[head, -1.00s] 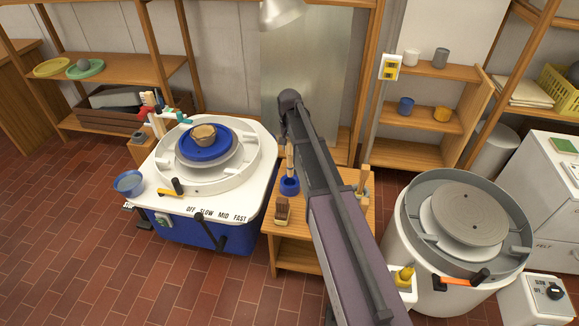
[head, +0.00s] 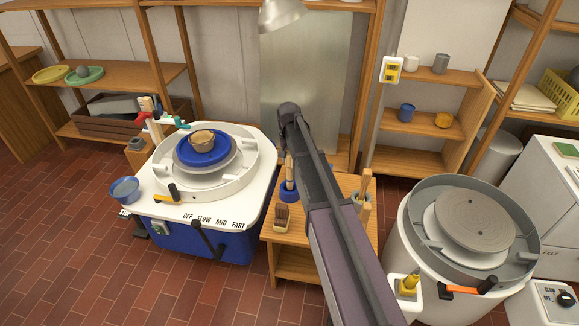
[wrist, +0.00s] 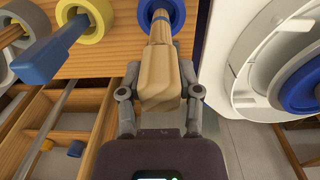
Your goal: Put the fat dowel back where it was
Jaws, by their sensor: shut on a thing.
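My gripper (wrist: 158,90) is shut on a pale wooden piece (wrist: 157,78), which I take as the fat dowel. Its far, narrower end reaches a blue ring-shaped holder (wrist: 176,12) near the edge of a wooden table; I cannot tell how deep it sits. A pale stick (head: 289,170) stands at the blue holder (head: 289,194) on the small table (head: 295,238). A yellow ring holder (wrist: 95,22) with a blue-handled tool (wrist: 55,50) is to the left in the wrist view.
The wheel with a blue disc (head: 205,154) stands left of the table; its white deck (wrist: 217,60) is close right of my gripper in the wrist view. Another wheel (head: 475,222) stands right.

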